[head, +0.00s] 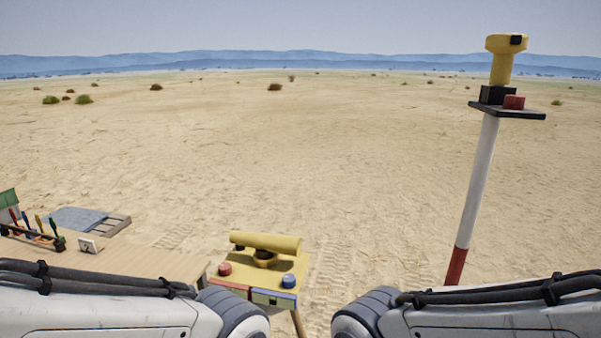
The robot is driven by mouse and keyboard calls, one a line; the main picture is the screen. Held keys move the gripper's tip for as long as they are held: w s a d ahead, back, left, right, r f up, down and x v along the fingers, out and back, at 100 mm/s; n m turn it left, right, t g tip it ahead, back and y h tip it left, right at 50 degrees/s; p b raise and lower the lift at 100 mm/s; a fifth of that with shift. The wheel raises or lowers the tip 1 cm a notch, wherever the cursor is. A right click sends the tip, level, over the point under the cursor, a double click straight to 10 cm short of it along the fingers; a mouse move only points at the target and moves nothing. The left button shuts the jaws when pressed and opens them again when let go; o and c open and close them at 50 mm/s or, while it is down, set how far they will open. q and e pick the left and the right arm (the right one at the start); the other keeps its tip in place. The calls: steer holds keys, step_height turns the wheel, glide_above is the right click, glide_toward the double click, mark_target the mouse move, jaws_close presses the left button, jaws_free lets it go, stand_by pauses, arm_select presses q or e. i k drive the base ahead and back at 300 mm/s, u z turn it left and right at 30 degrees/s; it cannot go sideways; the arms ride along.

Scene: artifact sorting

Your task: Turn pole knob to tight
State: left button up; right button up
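A red-and-white pole (477,180) stands on the right in the head view, leaning slightly. Near its top is a dark plate (528,113) with a black block (492,94) and a small red knob (514,102). A yellow instrument head (502,60) tops the pole. Whether the knob is tight or loose cannot be told at this size. The pole's foot is hidden behind my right arm. Only the links of my two arms show, along the bottom edge; neither gripper is in view.
A small yellow table (228,271) at bottom centre carries a yellow cylinder (266,242), a red knob (224,269) and a blue knob (288,281). A wooden table (150,261) with a tool rack (30,233) is at left. Open sand lies between table and pole.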

mark_target(511, 103)
steer(key=z, duration=0.05)
steer(key=k, duration=0.25)
steer(key=u, duration=0.35)
steer(key=i, duration=0.25)
steer(key=z, duration=1.25)
